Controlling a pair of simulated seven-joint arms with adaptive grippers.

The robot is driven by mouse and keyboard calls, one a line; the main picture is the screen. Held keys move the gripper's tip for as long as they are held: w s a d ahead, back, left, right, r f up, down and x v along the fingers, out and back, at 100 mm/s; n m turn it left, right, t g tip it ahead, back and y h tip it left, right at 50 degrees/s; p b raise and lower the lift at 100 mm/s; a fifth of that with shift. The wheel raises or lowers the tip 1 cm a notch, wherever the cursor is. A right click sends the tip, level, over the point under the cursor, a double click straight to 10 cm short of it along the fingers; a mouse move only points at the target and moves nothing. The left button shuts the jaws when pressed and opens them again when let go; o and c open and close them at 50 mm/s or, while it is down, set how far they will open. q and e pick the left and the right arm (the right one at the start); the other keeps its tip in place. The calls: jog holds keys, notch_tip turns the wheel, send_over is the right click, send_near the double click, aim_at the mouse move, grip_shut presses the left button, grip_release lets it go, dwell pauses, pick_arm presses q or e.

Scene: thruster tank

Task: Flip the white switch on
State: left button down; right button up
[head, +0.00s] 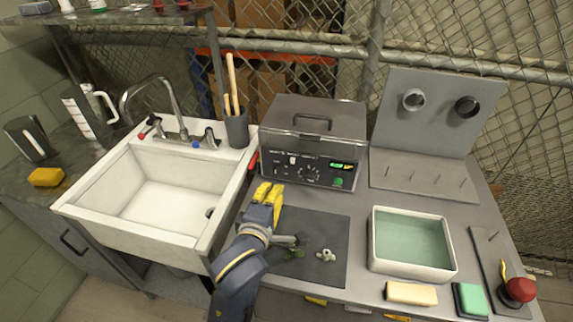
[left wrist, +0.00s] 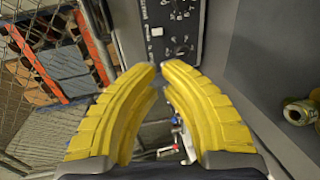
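The control box (head: 310,150) is a grey lidded tank with a black front panel. The small white switch (head: 292,160) sits on the panel's upper left. In the left wrist view, the white switch (left wrist: 156,31) shows beyond the fingertips, near a row of dark knobs. My left gripper (head: 268,188) has yellow fingers and is in front of the panel, below and left of the switch, apart from it. In the left wrist view, the left gripper (left wrist: 161,68) has its fingertips almost together with nothing between them. My right gripper is not in view.
A white sink (head: 165,195) is on the left. A dark mat (head: 325,225) with small metal parts lies below the box. A tray of greenish liquid (head: 410,240), a sponge (head: 410,292) and a red button (head: 519,289) are at right. A cup with sticks (head: 236,128) stands left of the box.

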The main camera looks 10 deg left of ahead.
aim_at(288, 160)
pick_arm(q)
jog(key=x, duration=1.4)
dwell(0.4)
